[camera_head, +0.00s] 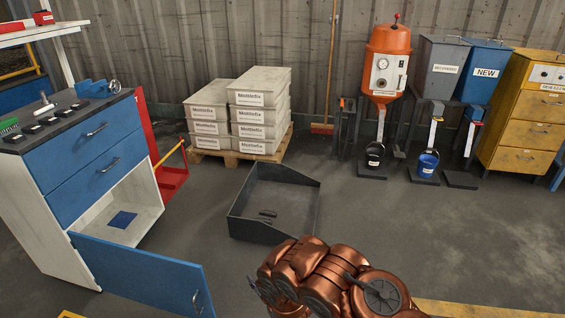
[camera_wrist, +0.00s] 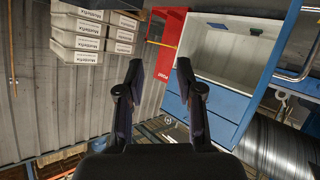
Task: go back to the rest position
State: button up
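My copper-coloured arm (camera_head: 325,275) shows at the bottom middle of the head view, in front of the grey open bin. My gripper (camera_wrist: 159,75) shows in the wrist view with its two dark fingers spread apart. Nothing is between the fingers. The fingertips are hidden or too small to make out in the head view. A silvery ribbed spiral pipe (camera_wrist: 275,150) shows at the lower right of the wrist view.
A blue and white cabinet (camera_head: 85,165) stands at the left, its lower door (camera_head: 150,278) open. A grey bin (camera_head: 275,205) with small dark items lies on the floor. Boxes (camera_head: 255,115) are stacked on a pallet. An orange hopper (camera_head: 386,65) stands behind. Floor at right is clear.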

jog(key=w+d+r+m+g+h+p, duration=0.1)
jog(key=w+d+r+h+p, duration=0.2)
jog(key=d+r, duration=0.55)
jog(key=w+d+r+m+h+p, duration=0.2)
jog(key=w+d+r+h, duration=0.1)
jog(key=d+r, duration=0.55)
jog(key=s+d+r+m+g+h+p, duration=0.25)
jog(key=s+d+r, duration=0.2)
jog(key=r, duration=0.45)
jog(key=s+d+r+m+g+h+p, duration=0.1)
jog(key=s+d+r+p, duration=0.2)
jog(key=d+r, duration=0.4)
jog(key=s+d+r+m+g+p, duration=0.25)
jog(key=s+r+g+p, duration=0.2)
jog(key=s+r, duration=1.1)
jog(key=s+a+r+g+y+p, duration=0.1)
jog(key=s+r+p, duration=0.3)
jog(key=s, duration=1)
jog(key=s+a+r+g+y+p, duration=0.2)
jog(key=s+r+g+p, duration=0.1)
jog(key=s+r, duration=0.7)
jog(key=s, duration=0.4)
jog(key=shift+s+a+r+p, duration=0.25)
jog(key=shift+r+p, duration=0.1)
jog(key=shift+r, duration=0.05)
